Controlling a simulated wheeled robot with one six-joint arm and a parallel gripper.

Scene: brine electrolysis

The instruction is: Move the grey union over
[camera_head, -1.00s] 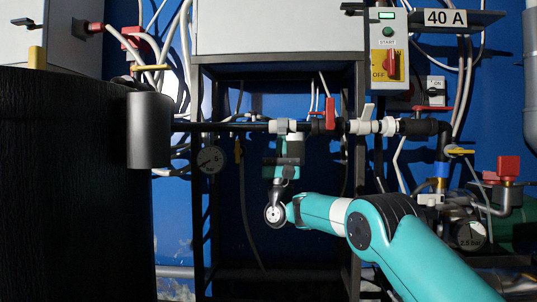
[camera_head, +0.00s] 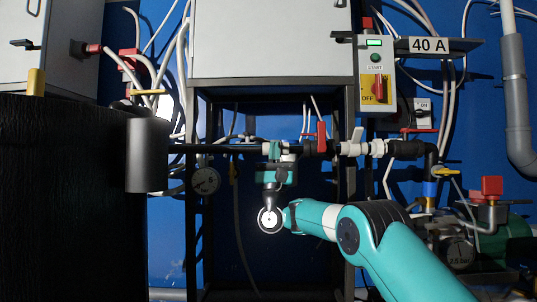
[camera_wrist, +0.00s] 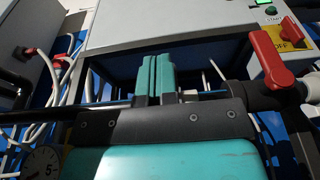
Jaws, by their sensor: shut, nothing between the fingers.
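A light grey fitting, which looks like the grey union (camera_head: 292,148), sits on the black horizontal pipe just left of a red-handled valve in the head view. My gripper (camera_head: 274,151) points up at the pipe, and its teal fingers cover part of the fitting. In the wrist view the teal fingers (camera_wrist: 155,76) stand together, shut with nothing between them. A pale grey part (camera_wrist: 213,96) shows just right of the fingers, on the pipe line. I cannot tell whether the fingers touch the union.
The red valve handle (camera_head: 321,137) is close to the right of my gripper. White fittings (camera_head: 364,148) are farther right on the pipe. A pressure gauge (camera_head: 206,181) hangs left. A black frame (camera_head: 350,230) surrounds the open space below the grey cabinet (camera_head: 265,40).

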